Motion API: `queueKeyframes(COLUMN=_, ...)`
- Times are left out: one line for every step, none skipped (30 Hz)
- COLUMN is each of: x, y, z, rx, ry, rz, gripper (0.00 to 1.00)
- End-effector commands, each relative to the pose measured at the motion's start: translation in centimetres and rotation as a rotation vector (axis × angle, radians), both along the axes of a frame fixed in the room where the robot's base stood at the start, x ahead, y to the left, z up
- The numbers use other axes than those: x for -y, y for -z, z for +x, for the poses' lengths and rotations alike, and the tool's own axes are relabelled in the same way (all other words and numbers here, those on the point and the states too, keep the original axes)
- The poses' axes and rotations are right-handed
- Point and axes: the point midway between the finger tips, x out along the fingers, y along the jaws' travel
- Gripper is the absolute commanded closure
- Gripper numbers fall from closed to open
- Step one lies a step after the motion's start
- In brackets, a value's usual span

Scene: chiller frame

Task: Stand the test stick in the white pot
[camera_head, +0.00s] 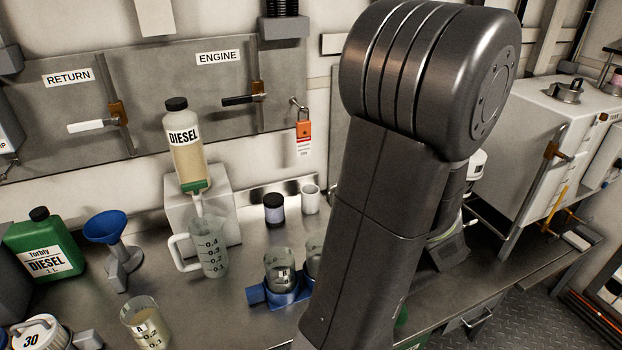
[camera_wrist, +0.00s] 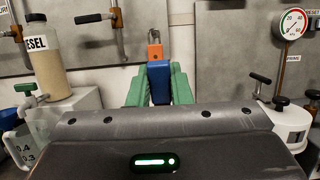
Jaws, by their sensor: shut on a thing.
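The white pot (camera_head: 311,199) stands upright on the steel bench near the back wall, beside a dark jar. It is not visible in the wrist view. In the wrist view my gripper (camera_wrist: 158,88) has its green fingers shut on a blue block, which looks like the head of the test stick (camera_wrist: 159,76). The rest of the stick is hidden behind the gripper body. In the head view my arm hides the gripper and the stick, so their distance from the pot cannot be told.
The dark jar (camera_head: 273,208) stands left of the pot. A blue holder (camera_head: 262,296) with glass jars is in front. A measuring jug (camera_head: 212,256), diesel bottle (camera_head: 184,150) and blue funnel (camera_head: 106,228) stand left. An orange padlock (camera_head: 304,130) hangs on the wall.

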Motion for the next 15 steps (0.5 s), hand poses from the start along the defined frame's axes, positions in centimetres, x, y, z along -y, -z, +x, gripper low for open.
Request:
queueKeyframes(x=-0.4, y=0.2, z=0.8, rx=0.007, ry=-0.005, rz=0.002, gripper=1.00)
queueKeyframes(x=-0.7, y=0.0, z=1.3, rx=0.005, ry=-0.006, rz=0.002, gripper=1.00)
queueKeyframes(x=-1.0, y=0.0, z=2.0, rx=0.005, ry=-0.006, rz=0.002, gripper=1.00)
queueKeyframes(x=-1.2, y=0.0, z=2.6, rx=0.004, ry=-0.006, rz=0.002, gripper=1.00)
queueKeyframes(x=-1.5, y=0.0, z=3.1, rx=0.004, ry=-0.006, rz=0.002, gripper=1.00)
queueKeyframes(x=-1.7, y=0.0, z=3.9, rx=0.003, ry=-0.006, rz=0.001, gripper=1.00)
queueKeyframes(x=-2.0, y=0.0, z=4.4, rx=0.003, ry=-0.005, rz=0.002, gripper=1.00)
queueKeyframes(x=-2.3, y=0.0, z=5.0, rx=0.003, ry=-0.007, rz=0.001, gripper=1.00)
queueKeyframes(x=-2.5, y=-0.1, z=5.8, rx=0.002, ry=-0.006, rz=0.002, gripper=1.00)
queueKeyframes(x=-2.8, y=0.0, z=6.4, rx=0.001, ry=-0.007, rz=0.002, gripper=1.00)
queueKeyframes(x=-3.1, y=0.0, z=7.0, rx=0.002, ry=-0.006, rz=0.002, gripper=1.00)
queueKeyframes(x=-3.4, y=0.0, z=7.8, rx=0.002, ry=-0.006, rz=0.001, gripper=1.00)
queueKeyframes(x=-3.7, y=-0.1, z=8.5, rx=0.002, ry=-0.007, rz=0.002, gripper=1.00)
queueKeyframes(x=-4.0, y=-0.1, z=9.2, rx=0.001, ry=-0.007, rz=0.002, gripper=1.00)
queueKeyframes(x=-4.4, y=-0.1, z=10.1, rx=0.001, ry=-0.006, rz=0.002, gripper=1.00)
